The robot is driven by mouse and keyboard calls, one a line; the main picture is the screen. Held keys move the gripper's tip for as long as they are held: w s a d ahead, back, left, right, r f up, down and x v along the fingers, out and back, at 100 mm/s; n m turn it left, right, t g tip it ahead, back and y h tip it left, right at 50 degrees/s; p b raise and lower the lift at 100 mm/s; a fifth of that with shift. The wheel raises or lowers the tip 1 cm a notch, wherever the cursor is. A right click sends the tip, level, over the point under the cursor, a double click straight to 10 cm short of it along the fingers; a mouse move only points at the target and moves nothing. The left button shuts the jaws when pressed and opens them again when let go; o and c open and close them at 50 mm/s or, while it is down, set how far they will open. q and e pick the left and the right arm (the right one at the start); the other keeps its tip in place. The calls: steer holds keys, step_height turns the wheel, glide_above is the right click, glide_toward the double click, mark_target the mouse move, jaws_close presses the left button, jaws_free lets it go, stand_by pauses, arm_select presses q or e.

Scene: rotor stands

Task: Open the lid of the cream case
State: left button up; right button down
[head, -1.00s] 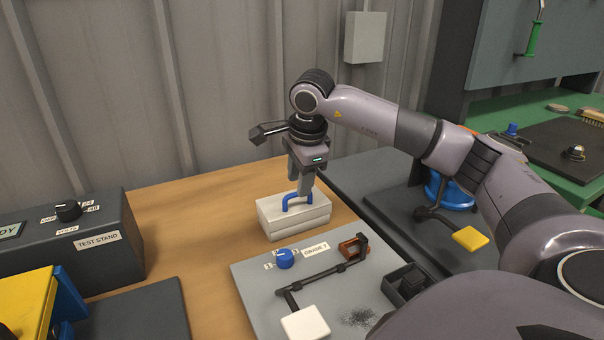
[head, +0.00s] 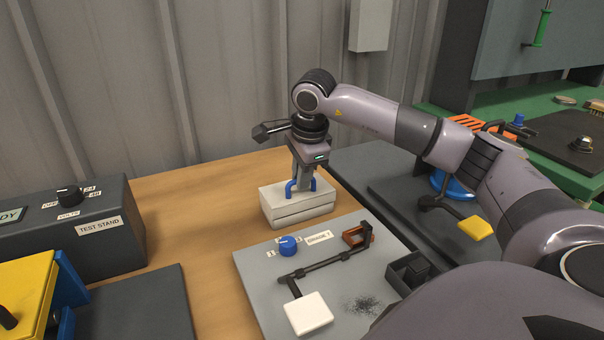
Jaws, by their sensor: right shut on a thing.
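The cream case (head: 297,209) sits on the wooden bench in the head view, just behind the grey plate. A dark seam runs along its side below the lid, and the lid looks closed. A blue handle (head: 290,188) stands on top of the case. My right gripper (head: 303,187) points down from above and is shut on the blue handle; its fingers hide part of it. My left gripper is not in view.
The grey plate (head: 252,278) in front carries a blue knob (head: 288,246), a dark lever arm with a white pad (head: 309,314), and a small dark box. A test stand (head: 95,240) stands at left. Bare bench (head: 200,225) lies left of the case.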

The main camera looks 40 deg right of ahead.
steer(key=shift+w+d+r+p, duration=0.1)
steer(key=shift+w+r+p, duration=0.25)
steer(key=shift+r+p, duration=0.3)
steer(key=shift+w, duration=0.1)
